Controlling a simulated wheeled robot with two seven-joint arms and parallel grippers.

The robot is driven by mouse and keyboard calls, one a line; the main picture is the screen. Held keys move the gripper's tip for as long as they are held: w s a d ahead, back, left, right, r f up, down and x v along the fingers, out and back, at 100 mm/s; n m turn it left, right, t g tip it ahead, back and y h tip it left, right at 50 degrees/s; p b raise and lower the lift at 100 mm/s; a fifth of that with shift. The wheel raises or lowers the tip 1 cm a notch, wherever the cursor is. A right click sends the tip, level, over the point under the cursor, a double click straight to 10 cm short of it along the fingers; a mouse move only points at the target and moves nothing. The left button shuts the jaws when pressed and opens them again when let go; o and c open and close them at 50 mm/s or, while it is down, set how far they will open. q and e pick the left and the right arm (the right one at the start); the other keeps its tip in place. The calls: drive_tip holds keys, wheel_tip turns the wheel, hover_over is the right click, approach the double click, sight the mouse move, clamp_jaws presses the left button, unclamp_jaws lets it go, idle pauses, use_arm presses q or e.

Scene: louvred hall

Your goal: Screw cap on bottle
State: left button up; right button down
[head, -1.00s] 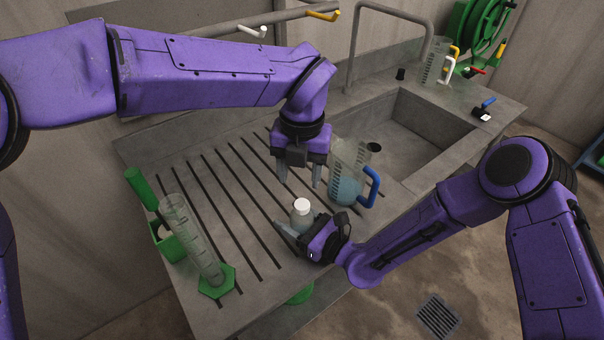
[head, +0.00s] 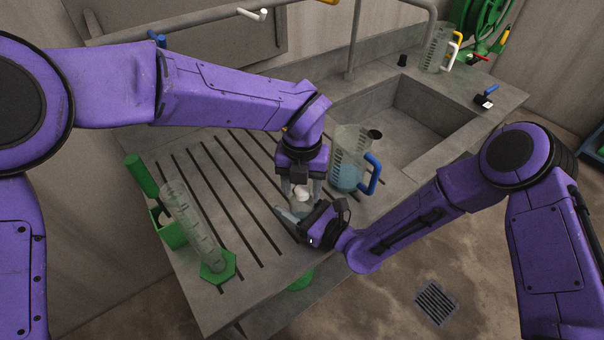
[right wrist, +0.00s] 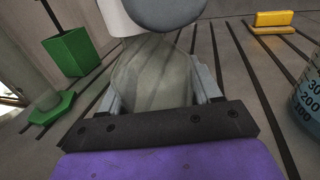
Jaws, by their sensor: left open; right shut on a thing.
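The small translucent bottle (head: 299,209) stands on the ribbed drainboard, its white cap (head: 302,195) at its top; whether the cap is threaded on cannot be told. My right gripper (head: 294,214) is shut on the bottle body from the front right. The right wrist view shows the bottle (right wrist: 150,75) between its fingers. My left gripper (head: 302,189) points down from above, open, with its fingers on either side of the cap. In the right wrist view a grey rounded shape, perhaps a left finger, covers part of the bottle top.
A clear jug (head: 347,165) with blue liquid and a blue handle stands close right of the bottle. A graduated cylinder (head: 193,228) on a green foot and a green holder (head: 171,232) stand left. A yellow block (right wrist: 272,20) lies behind. The sink basin (head: 415,125) is at the back right.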

use_arm(q)
drive_tip(key=shift+f, duration=0.1)
clamp_jaws()
drive_tip(key=shift+o, duration=0.8)
unclamp_jaws()
wheel_tip(320, 180, up, 12)
use_arm(e)
drive_tip(key=shift+c, duration=0.7)
unclamp_jaws()
